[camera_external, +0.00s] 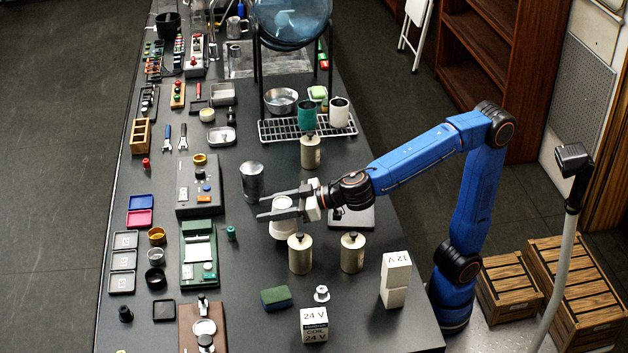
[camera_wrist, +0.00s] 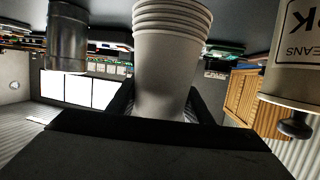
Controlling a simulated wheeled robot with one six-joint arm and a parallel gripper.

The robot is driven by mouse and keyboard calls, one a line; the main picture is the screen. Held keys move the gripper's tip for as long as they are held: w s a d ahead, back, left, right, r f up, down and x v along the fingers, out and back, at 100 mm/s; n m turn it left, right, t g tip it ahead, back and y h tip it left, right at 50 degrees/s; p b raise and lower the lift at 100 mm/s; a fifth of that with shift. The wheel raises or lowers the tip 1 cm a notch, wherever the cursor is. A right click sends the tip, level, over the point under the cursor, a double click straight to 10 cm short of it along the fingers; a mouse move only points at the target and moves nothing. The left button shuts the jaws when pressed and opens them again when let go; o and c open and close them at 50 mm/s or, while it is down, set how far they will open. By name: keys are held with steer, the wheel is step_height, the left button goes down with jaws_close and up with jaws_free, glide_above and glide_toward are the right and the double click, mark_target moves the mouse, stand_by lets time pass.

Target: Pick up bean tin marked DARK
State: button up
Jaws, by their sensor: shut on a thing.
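Three cream bean tins with black knobs stand on the bench in the external view: one at the back (camera_external: 310,153), and two in front, left (camera_external: 300,255) and right (camera_external: 352,253). Their labels cannot be read there. In the wrist view, a bean tin (camera_wrist: 293,75) at the right appears upside down, with "BEANS" and a word ending in K partly visible. My gripper (camera_external: 284,205) is shut on a stack of white cups (camera_wrist: 168,60), not a tin. The stack (camera_external: 282,228) is rim down between the fingers, just behind the front left tin.
A steel canister (camera_external: 251,182) stands close left of my gripper. A wire rack (camera_external: 280,129) with cups is behind.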

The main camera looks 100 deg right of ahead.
steer(key=shift+f, duration=1.5)
steer(key=shift+f, duration=0.15)
steer(key=o, duration=1)
steer(key=shift+o, duration=0.2)
steer(key=shift+s+r, duration=0.15)
steer(key=shift+r, duration=0.05)
steer(key=shift+o, duration=0.4)
steer(key=v, duration=1.1)
steer(key=shift+s, duration=0.3)
